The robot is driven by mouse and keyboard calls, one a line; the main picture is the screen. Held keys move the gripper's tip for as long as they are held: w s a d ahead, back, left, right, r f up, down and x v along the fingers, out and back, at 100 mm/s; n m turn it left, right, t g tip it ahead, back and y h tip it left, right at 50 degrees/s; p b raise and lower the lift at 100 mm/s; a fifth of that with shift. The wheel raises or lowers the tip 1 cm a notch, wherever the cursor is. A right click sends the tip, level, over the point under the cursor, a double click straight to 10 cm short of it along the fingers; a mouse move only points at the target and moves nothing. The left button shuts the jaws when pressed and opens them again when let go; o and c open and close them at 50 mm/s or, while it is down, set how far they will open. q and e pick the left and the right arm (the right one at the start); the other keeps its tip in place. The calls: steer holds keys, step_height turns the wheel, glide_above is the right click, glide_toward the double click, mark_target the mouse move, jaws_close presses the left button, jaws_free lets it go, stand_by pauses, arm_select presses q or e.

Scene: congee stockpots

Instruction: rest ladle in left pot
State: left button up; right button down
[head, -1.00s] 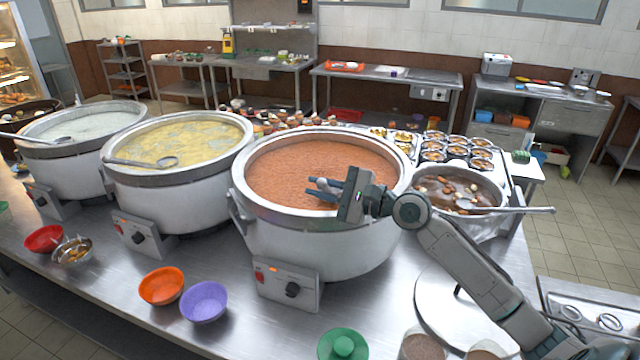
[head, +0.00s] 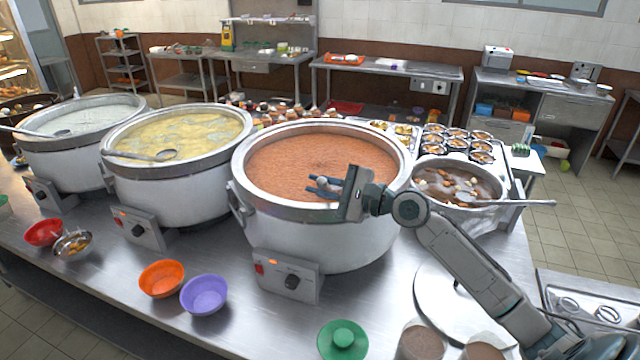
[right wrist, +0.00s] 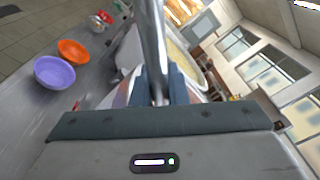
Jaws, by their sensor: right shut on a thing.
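Three large white pots stand in a row on the steel counter. The left pot (head: 75,155) holds white congee, with a ladle (head: 40,132) across its left rim. The middle pot (head: 170,185) holds yellow congee and a ladle (head: 145,156). The right large pot (head: 315,235) holds red-brown congee. My right gripper (head: 322,187) is over this last pot, near its right side. In the right wrist view, its jaws are shut on a metal ladle handle (right wrist: 152,40). The bowl of this ladle is not visible. My left gripper is out of view.
A smaller pot (head: 455,190) with brown broth and a ladle (head: 500,203) stands right of the large pots. Control boxes jut from the large pots.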

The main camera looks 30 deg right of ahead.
steer(key=shift+f, duration=0.3)
stand_by(0.5)
steer(key=c, duration=1.3)
jaws_free()
steer(key=shift+c, duration=0.2)
